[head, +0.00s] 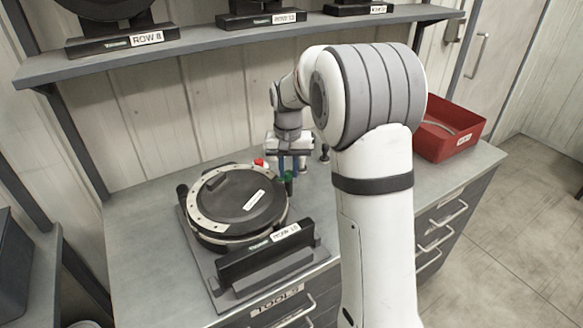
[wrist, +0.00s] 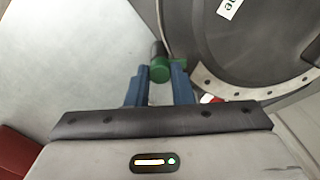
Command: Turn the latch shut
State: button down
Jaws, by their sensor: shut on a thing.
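The seed meter (head: 222,203) is a round dark unit with a pale, dotted rim and a white label, lying on the bench. Its lid also shows at the upper right of the wrist view (wrist: 228,45). The latch (wrist: 160,71) has a green end at the lid's edge; its green also shows in the head view (head: 288,181). My gripper (wrist: 159,77) has its blue fingers shut on the latch, one on each side. In the head view my gripper (head: 289,172) is at the meter's right side. The latch's pivot is hidden.
A red part (head: 259,162) sits at the meter's back rim. A dark block labelled with a row number (head: 265,255) stands in front of the meter. A red bin (head: 450,128) is at the right bench end. A shelf (head: 230,38) runs above. The bench's left is clear.

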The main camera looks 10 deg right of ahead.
aim_at(288, 172)
jog(key=shift+w+r+n, duration=0.15)
jog(key=shift+n, duration=2.05)
jog(key=c, duration=1.3)
grip_release()
jog(key=shift+o, duration=0.2)
notch_tip(288, 172, up, 8)
jog(key=shift+f+b, duration=0.25)
jog(key=shift+b, duration=0.1)
